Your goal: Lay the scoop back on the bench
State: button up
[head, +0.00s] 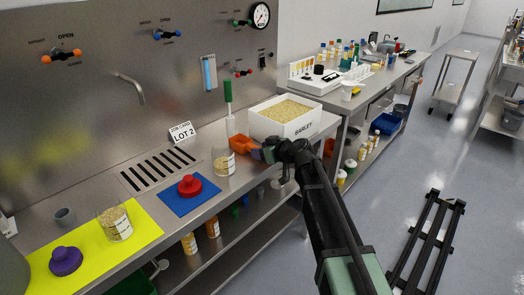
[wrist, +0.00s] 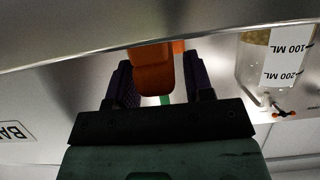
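The orange scoop (head: 241,144) is at the front of the steel bench (head: 228,190), between a labelled jar of grain and the barley box. My gripper (head: 266,150) is at the bench's front edge with the scoop's handle end toward it. In the wrist view, the scoop's orange handle (wrist: 153,70) lies between the two dark fingers of my gripper (wrist: 159,80). The left finger is close beside the handle; a narrow gap shows at the right finger. The gripper looks open around the handle. Whether the scoop rests fully on the bench is hard to tell.
The grain jar (head: 223,161) stands just left of the scoop; a jar (wrist: 275,60) with volume marks shows in the wrist view. The barley box (head: 287,117) is behind my gripper. A red-knobbed item (head: 190,185) sits on a blue mat. Some bare bench lies around the drain slots.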

jog(key=shift+o, duration=0.7)
jog(key=p+v, duration=0.4)
jog(key=v, duration=0.6)
jog(key=shift+s+d+r, duration=0.15)
jog(key=shift+s+d, duration=0.1)
jog(key=shift+s, duration=0.05)
